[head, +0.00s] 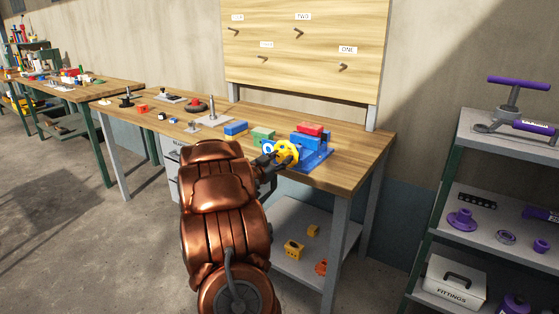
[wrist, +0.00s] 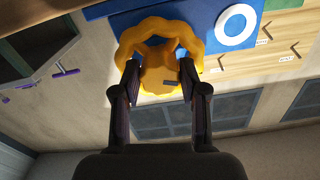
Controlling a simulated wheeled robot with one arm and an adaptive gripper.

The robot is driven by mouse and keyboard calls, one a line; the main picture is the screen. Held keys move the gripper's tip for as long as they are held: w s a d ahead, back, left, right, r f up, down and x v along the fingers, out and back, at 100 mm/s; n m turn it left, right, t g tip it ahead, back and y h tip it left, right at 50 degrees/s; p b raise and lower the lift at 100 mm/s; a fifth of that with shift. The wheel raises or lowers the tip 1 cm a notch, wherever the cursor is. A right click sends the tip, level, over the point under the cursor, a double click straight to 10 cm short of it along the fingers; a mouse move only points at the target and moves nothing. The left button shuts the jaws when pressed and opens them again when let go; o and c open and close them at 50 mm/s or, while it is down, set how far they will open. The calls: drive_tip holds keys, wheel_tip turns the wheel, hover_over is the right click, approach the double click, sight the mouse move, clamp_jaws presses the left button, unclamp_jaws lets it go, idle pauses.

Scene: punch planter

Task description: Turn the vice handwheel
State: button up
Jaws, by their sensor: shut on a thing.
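The yellow vice handwheel (head: 286,152) is on the near side of the blue vice (head: 318,158), which sits at the right end of the wooden workbench. A red block (head: 311,130) rests on top of the vice. In the wrist view the handwheel (wrist: 150,38) is a yellow ring with a lobed middle, against the blue vice body (wrist: 195,18). My gripper (wrist: 158,68) has its two dark fingers on either side of the handwheel, shut on it. In the head view my gripper (head: 268,163) reaches the handwheel from the left, partly hidden behind my copper-coloured arm.
A white-and-blue ring (head: 268,147) is beside the handwheel. Green (head: 263,135) and blue (head: 236,128) blocks lie left of the vice on the workbench (head: 350,150). A pegboard (head: 308,45) stands behind. A grey shelf (head: 490,220) with purple parts is at right.

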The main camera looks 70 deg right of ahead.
drive_tip(key=o, duration=1.1)
drive_tip(key=shift+o, duration=0.2)
drive_tip(key=shift+a, duration=0.1)
drive_tip(key=v, duration=1.1)
drive_tip(key=shift+a, duration=0.4)
